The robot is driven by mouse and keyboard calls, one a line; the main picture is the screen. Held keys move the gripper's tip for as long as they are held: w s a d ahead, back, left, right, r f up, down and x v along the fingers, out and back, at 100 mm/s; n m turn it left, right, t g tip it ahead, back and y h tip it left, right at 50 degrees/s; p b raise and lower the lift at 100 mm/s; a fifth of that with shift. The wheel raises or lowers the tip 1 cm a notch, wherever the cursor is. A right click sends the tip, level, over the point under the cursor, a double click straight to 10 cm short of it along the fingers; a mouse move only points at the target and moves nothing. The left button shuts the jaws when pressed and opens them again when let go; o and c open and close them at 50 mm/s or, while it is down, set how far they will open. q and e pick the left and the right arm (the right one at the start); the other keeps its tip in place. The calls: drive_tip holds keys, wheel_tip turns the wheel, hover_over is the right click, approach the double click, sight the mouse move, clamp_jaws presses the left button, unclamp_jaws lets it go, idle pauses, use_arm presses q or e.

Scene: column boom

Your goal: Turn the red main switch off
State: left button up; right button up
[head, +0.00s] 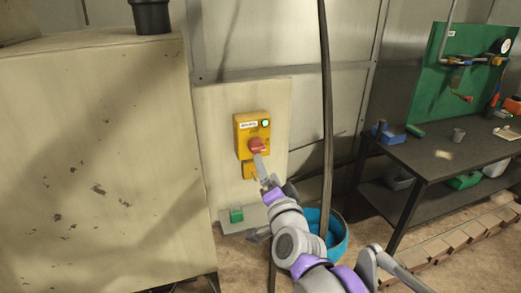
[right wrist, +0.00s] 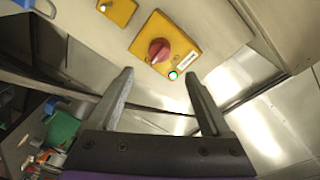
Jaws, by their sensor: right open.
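The red main switch (head: 257,146) is a round knob on a yellow box (head: 244,130) fixed to a pale wall panel. A small green lamp (head: 265,123) glows at the box's upper right. My right gripper (head: 261,163) is just below the knob in the head view, partly covering the lower part of the box. In the right wrist view the knob (right wrist: 158,50) and lit lamp (right wrist: 173,75) lie ahead, between the lines of the two spread fingers (right wrist: 159,76). The fingers are open and empty, and seem apart from the knob. My left gripper is out of view.
A large scuffed beige cabinet (head: 95,160) stands on the left. A dark vertical cable (head: 326,100) hangs right of the panel, with a blue tub (head: 338,243) on the floor below. A dark workbench (head: 445,152) with tools stands on the right.

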sight(258, 150)
drive_tip(key=p+x, duration=0.1)
drive_tip(key=x, duration=0.9)
clamp_jaws()
